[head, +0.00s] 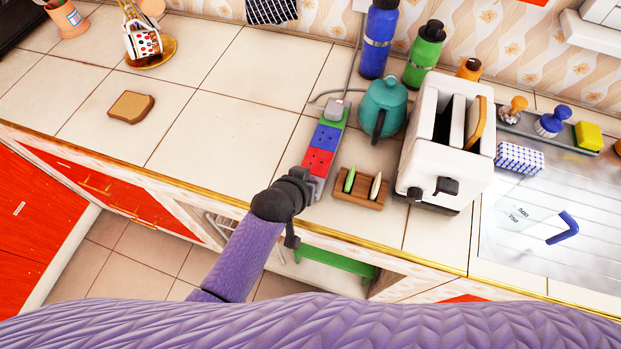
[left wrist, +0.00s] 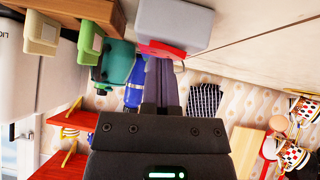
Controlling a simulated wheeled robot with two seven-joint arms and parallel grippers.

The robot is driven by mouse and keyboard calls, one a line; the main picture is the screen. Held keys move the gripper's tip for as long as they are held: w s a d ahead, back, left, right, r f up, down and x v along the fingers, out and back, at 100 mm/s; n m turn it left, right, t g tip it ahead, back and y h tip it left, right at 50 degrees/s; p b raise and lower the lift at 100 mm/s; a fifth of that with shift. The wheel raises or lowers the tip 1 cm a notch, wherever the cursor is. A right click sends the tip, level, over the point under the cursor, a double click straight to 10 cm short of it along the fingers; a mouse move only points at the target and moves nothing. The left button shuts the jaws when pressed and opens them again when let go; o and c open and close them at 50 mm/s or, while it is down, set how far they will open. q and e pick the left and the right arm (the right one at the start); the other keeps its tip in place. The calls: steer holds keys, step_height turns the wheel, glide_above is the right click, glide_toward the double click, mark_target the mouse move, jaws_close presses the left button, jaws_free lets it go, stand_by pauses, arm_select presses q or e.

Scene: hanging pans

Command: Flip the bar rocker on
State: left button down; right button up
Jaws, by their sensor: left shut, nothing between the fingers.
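The power bar (head: 323,148) lies on the tiled counter, with red, blue and green socket sections and a grey plug in its far end. Its grey near end shows large in the left wrist view (left wrist: 175,22), with a red part beside it. My left gripper (head: 312,184) is at this near end, its fingers (left wrist: 162,68) shut and empty. In the wrist view the fingertips overlap the red part's edge; I cannot tell if they touch. The rocker is not clearly visible; the gripper covers part of the near end. My right gripper is not in view.
A wooden rack (head: 360,199) with green and cream pieces stands just right of the bar. The teal kettle (head: 382,107) and white toaster (head: 439,150) are close on the right. A bread slice (head: 131,107) lies left. The counter between bread and bar is clear.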

arm_select(q)
steer(key=shift+w+a+r, duration=0.1)
steer(key=shift+w+a, duration=0.05)
steer(key=shift+a, duration=0.2)
steer(key=shift+r+p, duration=0.35)
steer(key=shift+p, duration=0.1)
steer(key=s+r+p, duration=0.7)
steer(key=r, duration=0.3)
steer(key=shift+a+p, duration=0.3)
steer(key=shift+a, duration=0.15)
steer(key=shift+s+r, duration=0.1)
